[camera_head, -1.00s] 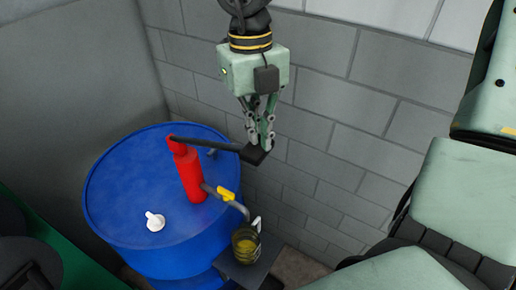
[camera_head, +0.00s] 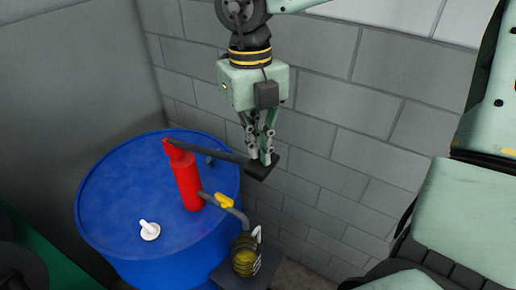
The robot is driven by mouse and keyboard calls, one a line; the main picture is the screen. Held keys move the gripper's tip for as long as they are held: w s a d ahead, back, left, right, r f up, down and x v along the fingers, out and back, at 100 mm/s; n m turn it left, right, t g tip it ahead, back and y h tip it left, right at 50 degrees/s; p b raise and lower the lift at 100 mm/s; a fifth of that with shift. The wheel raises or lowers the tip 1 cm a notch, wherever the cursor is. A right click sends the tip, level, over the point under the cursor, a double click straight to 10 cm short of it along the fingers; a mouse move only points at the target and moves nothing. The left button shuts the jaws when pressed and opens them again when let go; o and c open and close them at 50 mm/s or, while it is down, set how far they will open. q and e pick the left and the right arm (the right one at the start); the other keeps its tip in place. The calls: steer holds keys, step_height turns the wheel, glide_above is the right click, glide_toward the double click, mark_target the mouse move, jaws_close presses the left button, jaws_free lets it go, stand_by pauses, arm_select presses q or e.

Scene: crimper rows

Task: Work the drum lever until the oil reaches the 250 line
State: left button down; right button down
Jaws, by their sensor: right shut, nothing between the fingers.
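A red hand pump (camera_head: 187,183) stands upright on the blue drum (camera_head: 115,215). Its dark lever (camera_head: 215,152) runs from the pump top to the right and slopes slightly down to a black end pad (camera_head: 262,168). My right gripper (camera_head: 262,158) points down with its fingers shut and empty, its tips at or touching the pad. A clear jug (camera_head: 244,262) with yellow oil in it stands under the spout (camera_head: 238,213). Its marks are too small to read, so I cannot tell the oil level against the 250 line. My left gripper is out of view.
A white cap (camera_head: 149,230) is on the drum top. The jug stands on a small dark stand (camera_head: 268,268) beside the drum. A grey block wall (camera_head: 340,150) is close behind.

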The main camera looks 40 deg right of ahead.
steer(key=w, duration=0.2)
steer(key=w+r, duration=0.1)
steer(key=shift+d, duration=0.3)
step_height(320, 180, up, 12)
steer(key=w, duration=0.1)
stand_by(0.4)
steer(key=shift+w+d, duration=0.1)
stand_by(1.0)
